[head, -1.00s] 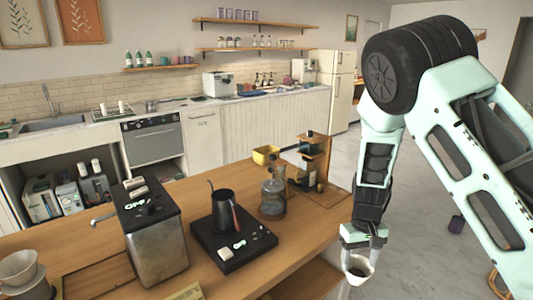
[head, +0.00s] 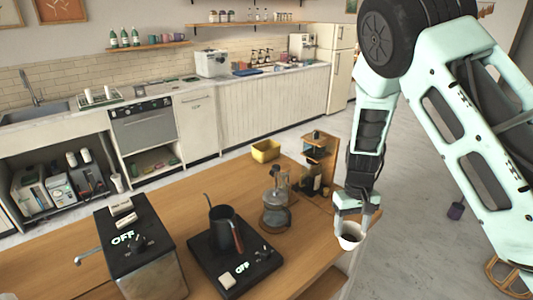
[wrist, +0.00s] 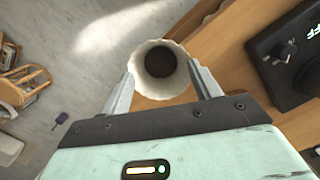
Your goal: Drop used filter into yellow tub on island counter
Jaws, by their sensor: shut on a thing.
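The used filter is a white, fluted paper cone (head: 350,241) with dark grounds inside. My gripper (head: 357,207) is shut on it and holds it in the air by the right edge of the island counter. In the wrist view the filter (wrist: 160,93) sits between both fingers (wrist: 163,82), its open mouth towards the camera. The yellow tub (head: 265,151) stands on the far edge of the wooden island counter (head: 180,193), to the left of and beyond my gripper. The tub's inside is only partly visible.
A glass carafe (head: 276,208) and a wooden stand with bottles (head: 319,160) stand between my gripper and the tub.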

